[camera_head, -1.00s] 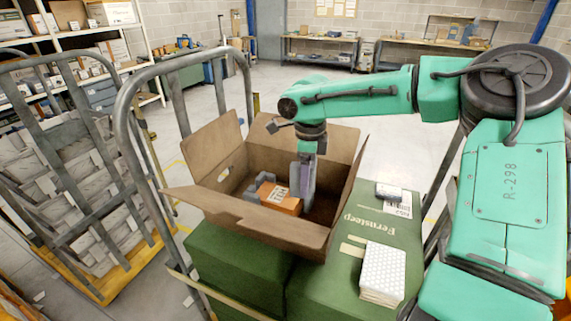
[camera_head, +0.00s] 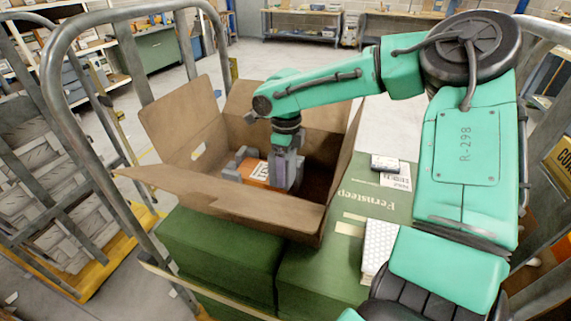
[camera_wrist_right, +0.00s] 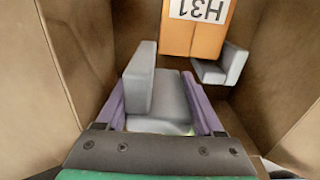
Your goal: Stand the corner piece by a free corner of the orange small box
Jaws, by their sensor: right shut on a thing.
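The orange small box (camera_head: 256,172), with a white label, sits inside an open brown carton (camera_head: 225,207). My right gripper (camera_head: 287,178) reaches down into the carton on the right side of the box. In the right wrist view its purple fingers (camera_wrist_right: 160,110) are shut on a grey corner piece (camera_wrist_right: 139,80), which is close to one corner of the orange box (camera_wrist_right: 193,42); I cannot tell whether they touch. Another grey corner piece (camera_wrist_right: 224,66) stands at the neighbouring corner. Grey pieces (camera_head: 236,160) also show left of the box in the head view. My left gripper is out of view.
The carton's flaps stand open, and its walls close in around my right gripper. The carton rests on green boxes (camera_head: 222,250) on a metal-railed cart (camera_head: 62,110). A small labelled box (camera_head: 385,163) and a white patterned stack (camera_head: 378,245) lie to its right.

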